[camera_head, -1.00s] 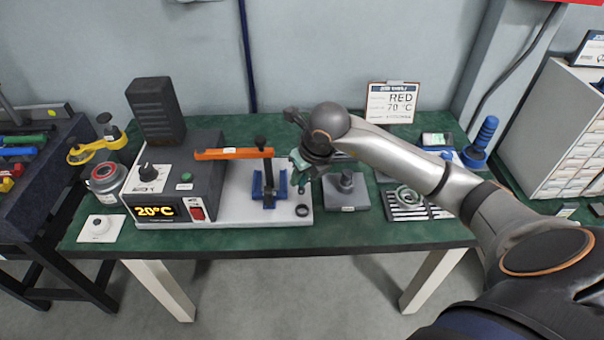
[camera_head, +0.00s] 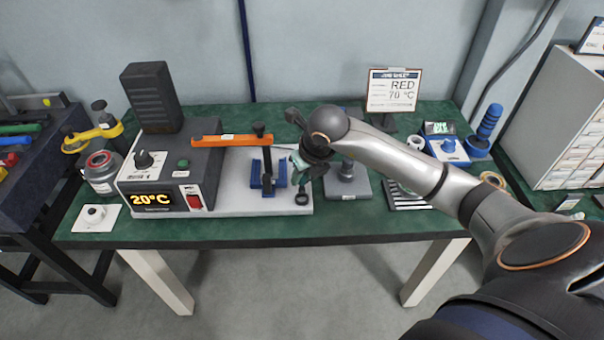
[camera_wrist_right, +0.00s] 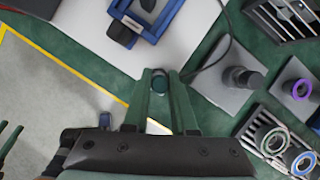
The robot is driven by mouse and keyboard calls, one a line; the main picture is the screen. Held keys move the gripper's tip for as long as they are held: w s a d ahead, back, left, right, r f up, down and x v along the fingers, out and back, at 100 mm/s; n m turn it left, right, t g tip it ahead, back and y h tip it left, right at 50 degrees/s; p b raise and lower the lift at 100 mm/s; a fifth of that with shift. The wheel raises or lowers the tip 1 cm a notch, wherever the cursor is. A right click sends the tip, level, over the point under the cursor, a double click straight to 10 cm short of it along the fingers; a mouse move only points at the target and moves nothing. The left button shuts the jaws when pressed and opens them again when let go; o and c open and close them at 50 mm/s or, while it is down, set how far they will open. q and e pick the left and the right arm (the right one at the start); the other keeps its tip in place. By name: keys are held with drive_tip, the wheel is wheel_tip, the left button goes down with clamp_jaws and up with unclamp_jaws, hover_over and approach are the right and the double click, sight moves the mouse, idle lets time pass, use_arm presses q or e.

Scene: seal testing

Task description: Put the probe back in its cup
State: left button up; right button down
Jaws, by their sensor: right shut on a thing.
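My right gripper (camera_head: 303,170) is over the front right corner of the white base plate (camera_head: 232,202). It is shut on a small dark piece, seemingly the probe (camera_wrist_right: 160,82), which shows between the fingertips in the right wrist view. A thin dark cable curves close by it. A small round black holder (camera_head: 302,197), which looks like the cup, stands on the plate's corner just below the gripper. Whether the probe touches it or is inside it cannot be told. My left gripper is not in view.
A blue clamp (camera_head: 266,180) stands just left of the gripper, below an orange lever (camera_head: 232,140). A grey block with a post (camera_head: 347,183) is close on the right. The tester box (camera_head: 172,172) reads 20°C. The green table front (camera_head: 330,230) is clear.

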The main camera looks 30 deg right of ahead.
drive_tip(key=shift+f, duration=0.1)
drive_tip(key=shift+f+b, duration=1.05)
drive_tip(key=shift+f+b, duration=0.6)
drive_tip(key=shift+b, duration=0.05)
drive_tip(key=c, duration=0.6)
unclamp_jaws()
drive_tip(key=shift+c, duration=0.2)
drive_tip(key=shift+r+p, duration=2.75)
drive_tip(key=shift+r, duration=1.3)
